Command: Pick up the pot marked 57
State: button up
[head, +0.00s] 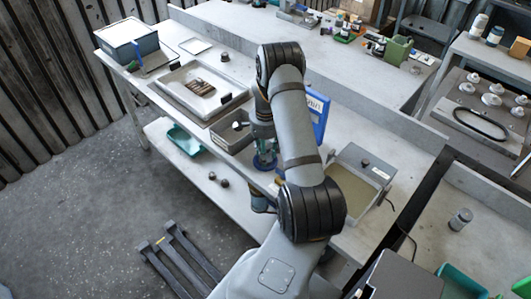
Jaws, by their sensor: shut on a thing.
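My gripper (264,160) points down at the front edge of the bench, just right of a small grey bin (228,138). Its fingers are small and partly hidden by my arm. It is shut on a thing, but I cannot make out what. Small dark pots or knobs show on the bench at the back (224,57), in the grey bin (237,126) and on the lower shelf (212,176). No number 57 is readable on any of them.
A grey tray (170,90) with brown pieces lies left of my arm. A blue-framed sign (319,118) stands close behind my arm. A grey box with a shallow pan (350,190) is at right. A teal tray (183,143) sits on the lower shelf.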

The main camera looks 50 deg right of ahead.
grip_shut()
jog(key=shift+r, duration=0.1)
